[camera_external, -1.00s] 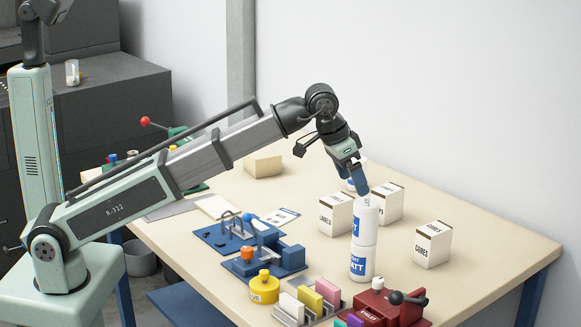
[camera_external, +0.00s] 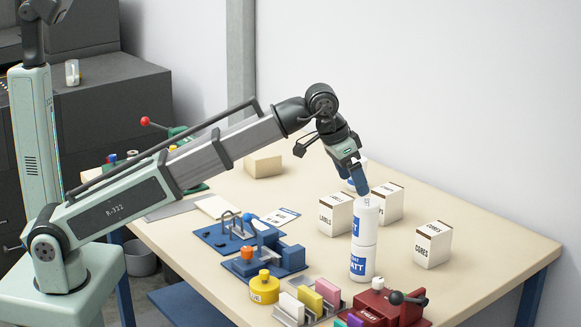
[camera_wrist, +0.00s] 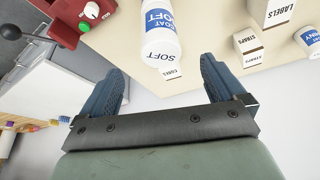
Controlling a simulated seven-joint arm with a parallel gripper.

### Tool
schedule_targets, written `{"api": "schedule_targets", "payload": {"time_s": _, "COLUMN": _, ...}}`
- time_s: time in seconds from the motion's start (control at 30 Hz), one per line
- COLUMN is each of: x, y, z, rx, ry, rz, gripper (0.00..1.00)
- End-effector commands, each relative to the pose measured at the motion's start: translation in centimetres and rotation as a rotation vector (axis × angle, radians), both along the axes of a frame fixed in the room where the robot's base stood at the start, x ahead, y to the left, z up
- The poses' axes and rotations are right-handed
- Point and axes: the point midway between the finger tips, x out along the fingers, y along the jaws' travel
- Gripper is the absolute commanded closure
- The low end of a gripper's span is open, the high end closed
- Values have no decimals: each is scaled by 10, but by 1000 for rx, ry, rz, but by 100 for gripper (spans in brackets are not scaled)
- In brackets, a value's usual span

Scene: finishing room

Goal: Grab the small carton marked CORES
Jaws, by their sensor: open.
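The small carton marked CORES (camera_external: 433,246) is white with a brown top band. It stands upright at the right of the table in the external view. My gripper (camera_external: 361,186) is open and empty, above the table near the top of the white cans, left of and apart from the carton. Its two blue fingers (camera_wrist: 163,67) are spread wide in the wrist view.
Stacked white cans (camera_external: 362,262) stand between my gripper and the front edge. A LABELS carton (camera_external: 336,216) and another carton (camera_external: 388,204) stand behind them. A red fixture (camera_external: 380,308), yellow pot (camera_external: 264,289) and blue fixture (camera_external: 270,258) fill the front. The far right tabletop is clear.

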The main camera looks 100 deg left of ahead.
Motion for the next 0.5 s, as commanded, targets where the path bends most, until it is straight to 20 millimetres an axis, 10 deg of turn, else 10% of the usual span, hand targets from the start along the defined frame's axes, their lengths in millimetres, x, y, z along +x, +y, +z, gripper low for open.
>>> {"api": "schedule_targets", "payload": {"time_s": 0.5, "x": 2, "y": 5, "z": -9, "rx": -3, "ry": 13, "rz": 6, "gripper": 6}}
